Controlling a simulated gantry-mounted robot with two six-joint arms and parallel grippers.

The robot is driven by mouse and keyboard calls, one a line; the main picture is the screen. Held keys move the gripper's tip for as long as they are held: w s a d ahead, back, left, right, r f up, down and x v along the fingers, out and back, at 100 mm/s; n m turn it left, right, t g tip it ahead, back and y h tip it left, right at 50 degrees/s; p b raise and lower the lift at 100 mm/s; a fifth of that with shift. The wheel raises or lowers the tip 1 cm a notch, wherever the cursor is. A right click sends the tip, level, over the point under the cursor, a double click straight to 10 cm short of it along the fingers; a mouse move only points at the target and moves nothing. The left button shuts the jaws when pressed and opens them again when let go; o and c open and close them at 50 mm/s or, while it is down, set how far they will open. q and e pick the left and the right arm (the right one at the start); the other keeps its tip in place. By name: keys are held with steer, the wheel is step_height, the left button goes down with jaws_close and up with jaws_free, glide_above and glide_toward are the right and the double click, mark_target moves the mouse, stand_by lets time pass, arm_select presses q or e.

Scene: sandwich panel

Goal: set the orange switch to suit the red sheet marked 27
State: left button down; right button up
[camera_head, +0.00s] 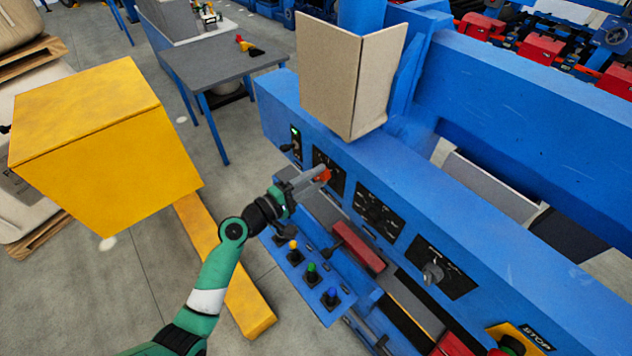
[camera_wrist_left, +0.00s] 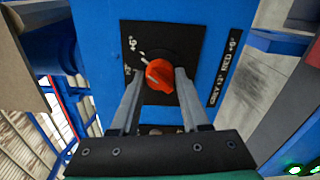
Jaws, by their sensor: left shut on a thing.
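The orange switch (camera_head: 323,174) is a round knob on a black plate on the blue machine's face. In the left wrist view the orange switch (camera_wrist_left: 160,77) has a white pointer line toward the upper left, near the "+6°" mark; a second mark sits below that one. A label beside it (camera_wrist_left: 228,68) reads "GREY +2°" and "RED +6°". My left gripper (camera_head: 318,176) is shut on the knob, one finger on each side. I cannot make out a red sheet marked 27. My right gripper is not in view.
A panel with coloured buttons (camera_head: 312,272) juts out below the gripper. A grey knob (camera_head: 432,272) is farther right on the machine. A folded cardboard piece (camera_head: 345,85) stands above the switch. A yellow box-shaped body (camera_head: 100,150) is at the left.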

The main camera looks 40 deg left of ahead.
arm_select(q)
steer(key=shift+m+b, duration=0.4)
steer(key=shift+m, duration=0.4)
steer(key=shift+c, duration=2)
jaws_free()
steer(key=s+a, duration=0.1)
steer(key=s, duration=1)
steer(key=shift+s, duration=0.3)
steer(key=shift+a, duration=0.1)
